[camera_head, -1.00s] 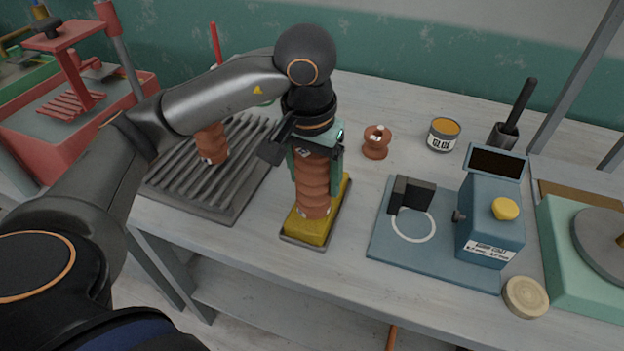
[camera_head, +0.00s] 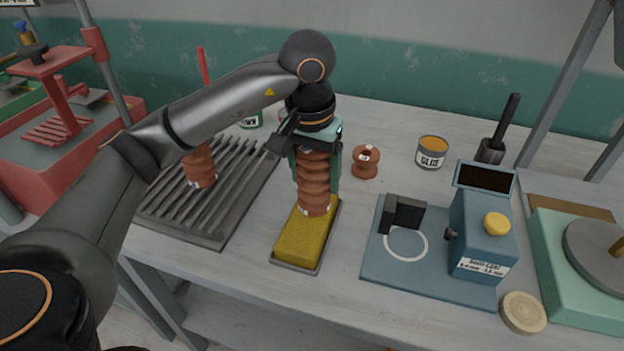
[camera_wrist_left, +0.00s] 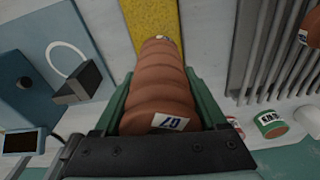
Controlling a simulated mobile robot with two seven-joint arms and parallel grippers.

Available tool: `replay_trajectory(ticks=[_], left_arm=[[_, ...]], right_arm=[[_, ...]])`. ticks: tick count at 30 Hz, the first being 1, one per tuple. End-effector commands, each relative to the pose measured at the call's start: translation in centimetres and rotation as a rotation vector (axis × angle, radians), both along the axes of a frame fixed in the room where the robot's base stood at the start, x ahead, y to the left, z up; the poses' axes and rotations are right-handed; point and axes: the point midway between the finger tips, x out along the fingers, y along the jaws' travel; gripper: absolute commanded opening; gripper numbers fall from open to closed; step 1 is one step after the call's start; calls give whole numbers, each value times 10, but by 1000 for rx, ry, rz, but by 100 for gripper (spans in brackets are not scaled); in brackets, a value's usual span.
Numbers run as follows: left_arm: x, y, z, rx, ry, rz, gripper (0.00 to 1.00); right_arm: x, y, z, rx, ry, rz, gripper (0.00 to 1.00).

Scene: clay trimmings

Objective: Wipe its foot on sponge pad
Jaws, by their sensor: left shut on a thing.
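My left gripper (camera_head: 318,164) is shut on a ribbed terracotta clay piece (camera_head: 313,186), held upright with its foot at the far end of the yellow sponge pad (camera_head: 303,243). The foot appears to touch the sponge, though I cannot tell how firmly. In the left wrist view the clay piece (camera_wrist_left: 160,85) sits between the green fingers, with a white label on its near end, and the sponge (camera_wrist_left: 152,22) lies beyond it. The sponge rests in a thin dark tray. My right gripper is not in view.
A ridged grey rack (camera_head: 222,205) with another clay piece (camera_head: 199,167) stands left. A small clay spool (camera_head: 365,162) and a glaze tin (camera_head: 431,151) stand behind. A blue gauge device (camera_head: 483,235) on its plate is right, beside a round tan disc (camera_head: 523,312).

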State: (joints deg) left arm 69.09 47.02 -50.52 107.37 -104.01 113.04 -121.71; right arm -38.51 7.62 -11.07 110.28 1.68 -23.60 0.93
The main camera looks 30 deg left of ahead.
Motion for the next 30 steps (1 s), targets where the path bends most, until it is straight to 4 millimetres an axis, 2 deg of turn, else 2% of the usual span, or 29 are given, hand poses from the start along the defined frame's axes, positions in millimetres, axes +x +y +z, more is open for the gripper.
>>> replay_trajectory(ticks=[10, 30], left_arm=[[8, 2, 1, -1, -2, -1, 0], [-28, -7, 1, -1, -3, 0, 0]], right_arm=[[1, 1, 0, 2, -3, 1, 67], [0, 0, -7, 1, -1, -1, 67]])
